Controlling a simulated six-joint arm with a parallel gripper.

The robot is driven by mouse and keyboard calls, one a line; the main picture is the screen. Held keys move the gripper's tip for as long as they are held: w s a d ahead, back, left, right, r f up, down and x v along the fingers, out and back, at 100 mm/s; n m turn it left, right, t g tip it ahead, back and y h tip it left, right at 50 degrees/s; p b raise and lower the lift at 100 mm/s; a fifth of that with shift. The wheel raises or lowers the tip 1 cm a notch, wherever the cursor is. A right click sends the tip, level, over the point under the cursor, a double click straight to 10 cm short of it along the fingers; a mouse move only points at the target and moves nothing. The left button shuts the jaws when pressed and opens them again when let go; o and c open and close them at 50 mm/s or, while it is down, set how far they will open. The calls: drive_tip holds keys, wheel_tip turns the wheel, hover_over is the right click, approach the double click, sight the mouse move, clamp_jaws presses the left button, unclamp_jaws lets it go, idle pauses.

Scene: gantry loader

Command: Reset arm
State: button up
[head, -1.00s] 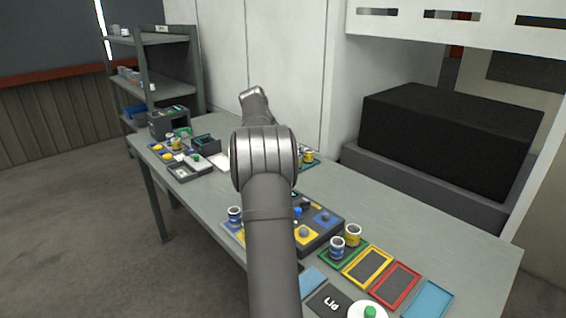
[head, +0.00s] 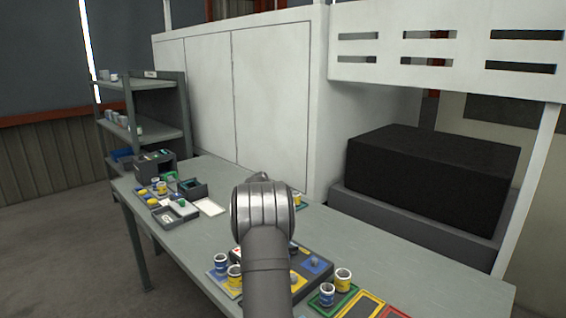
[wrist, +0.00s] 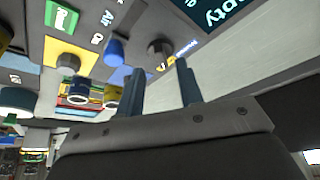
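My arm rises at the bottom centre of the head view, and its silver joint hides my gripper there. In the wrist view my gripper (wrist: 160,70) shows two dark fingers standing apart, with nothing between them. In the head view the panel (head: 315,262) lies on the table, partly hidden behind my arm.
The grey table (head: 420,280) holds blue and yellow cans, including a blue can (head: 327,295) and a yellow can (head: 343,280). A small grey tray (head: 172,214) lies at the far left. A black block (head: 430,180) stands behind at right; shelves (head: 145,105) stand at back left.

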drive_tip(key=shift+x, duration=1.95)
